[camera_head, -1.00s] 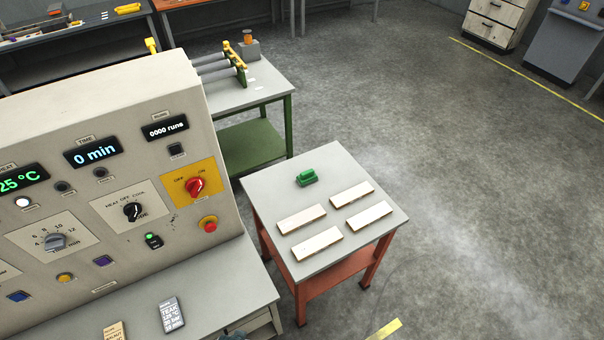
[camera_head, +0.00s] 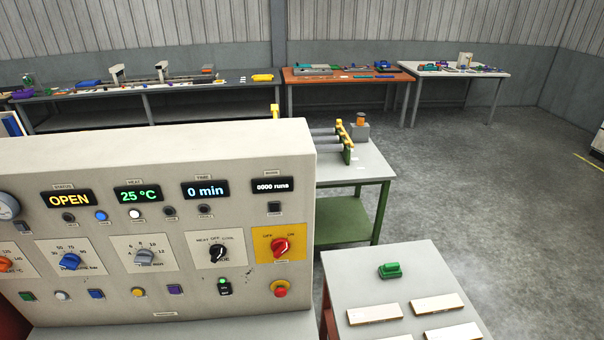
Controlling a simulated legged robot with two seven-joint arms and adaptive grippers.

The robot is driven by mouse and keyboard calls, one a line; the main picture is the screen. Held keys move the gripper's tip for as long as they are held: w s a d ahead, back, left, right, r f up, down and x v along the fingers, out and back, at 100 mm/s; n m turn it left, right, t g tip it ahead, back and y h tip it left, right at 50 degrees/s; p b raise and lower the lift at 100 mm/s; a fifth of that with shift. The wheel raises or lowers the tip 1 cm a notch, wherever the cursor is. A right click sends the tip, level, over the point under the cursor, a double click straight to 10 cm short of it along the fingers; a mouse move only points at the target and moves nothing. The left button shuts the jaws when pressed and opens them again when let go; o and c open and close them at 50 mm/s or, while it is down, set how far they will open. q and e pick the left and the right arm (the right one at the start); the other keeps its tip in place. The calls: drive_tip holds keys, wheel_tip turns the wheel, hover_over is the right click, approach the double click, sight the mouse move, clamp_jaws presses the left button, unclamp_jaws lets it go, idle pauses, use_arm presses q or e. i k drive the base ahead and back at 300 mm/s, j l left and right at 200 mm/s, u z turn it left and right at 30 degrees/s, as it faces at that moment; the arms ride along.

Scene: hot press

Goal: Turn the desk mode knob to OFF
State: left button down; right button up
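The desk mode knob (camera_head: 217,253) is a black rotary knob on a pale plate of the beige control desk (camera_head: 150,165). Its plate reads HEAT, OFF, COOL along the top and MODE beneath. The knob's pointer looks close to upright, near OFF, but it is too small to tell its exact setting. A red rotary switch (camera_head: 281,247) on a yellow plate marked OFF and ON sits to its right. Neither of my grippers shows in the head view.
The displays read OPEN, 25 °C, 0 min and 0000 runs. A red emergency button (camera_head: 280,289) sits below the yellow plate. A small table (camera_head: 365,285) at right holds a green-handled object (camera_head: 389,270) and pale boards (camera_head: 375,314). Grey floor is clear beyond.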

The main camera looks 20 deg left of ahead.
sight(216, 251)
drive_tip(key=i+j+u, duration=0.1)
drive_tip(key=u, duration=1.45)
